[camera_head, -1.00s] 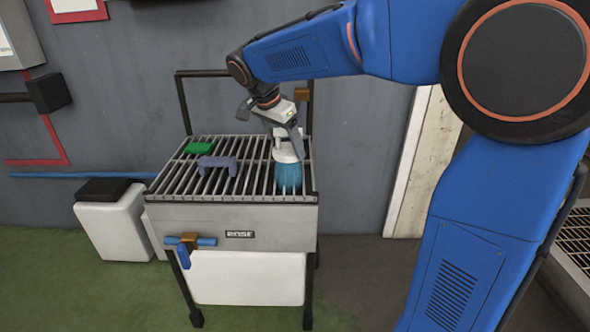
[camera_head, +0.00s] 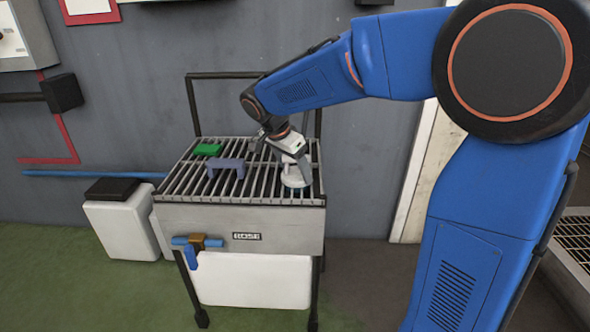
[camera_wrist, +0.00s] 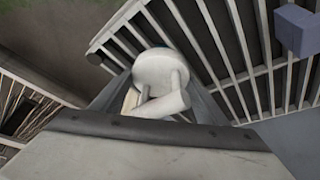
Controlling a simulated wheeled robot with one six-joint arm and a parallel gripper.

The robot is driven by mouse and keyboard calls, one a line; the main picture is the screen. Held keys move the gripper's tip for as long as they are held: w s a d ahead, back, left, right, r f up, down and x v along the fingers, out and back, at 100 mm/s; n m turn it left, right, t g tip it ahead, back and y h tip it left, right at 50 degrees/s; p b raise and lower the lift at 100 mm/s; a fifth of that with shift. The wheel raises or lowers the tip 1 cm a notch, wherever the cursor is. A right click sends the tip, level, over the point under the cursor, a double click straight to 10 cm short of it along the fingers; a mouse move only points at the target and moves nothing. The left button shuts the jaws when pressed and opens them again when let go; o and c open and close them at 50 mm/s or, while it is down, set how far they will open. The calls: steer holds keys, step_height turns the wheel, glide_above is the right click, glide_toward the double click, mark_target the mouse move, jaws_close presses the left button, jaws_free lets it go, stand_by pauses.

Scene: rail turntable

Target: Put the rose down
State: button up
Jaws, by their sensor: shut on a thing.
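The rose (camera_head: 293,180) is a white round piece with a handle-like bar on top, low over the right front of the slatted rack (camera_head: 258,200). A thin blue edge shows under it. I cannot tell whether it touches the slats. My gripper (camera_head: 290,158) points down and is shut on the rose's upper part. In the wrist view the rose's round white top (camera_wrist: 158,66) and bar sit between my fingers (camera_wrist: 158,103). The rack's front panel carries a label reading ROSE (camera_head: 246,236).
A green block (camera_head: 207,149) and a purple bridge-shaped block (camera_head: 227,165) lie on the rack left of the rose. A dark bar frame (camera_head: 192,105) rises behind. White boxes (camera_head: 122,225) stand to the left.

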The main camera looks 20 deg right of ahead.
steer(key=o, duration=1.3)
steer(key=v, duration=1.2)
steer(key=s+d+f+n+y, duration=0.1)
steer(key=s+d+f+n, duration=0.15)
steer(key=s+d, duration=0.4)
steer(key=s+d+f+n+y, duration=0.1)
steer(key=s+d+n, duration=0.25)
steer(key=s, duration=0.65)
steer(key=s+d+f+n+t+y, duration=0.2)
steer(key=s+f+n, duration=0.4)
steer(key=s+f, duration=0.3)
steer(key=shift+s+f+n+t, duration=0.3)
steer(key=shift+s+t, duration=0.1)
steer(key=shift+s, duration=1.75)
steer(key=shift+d, duration=0.1)
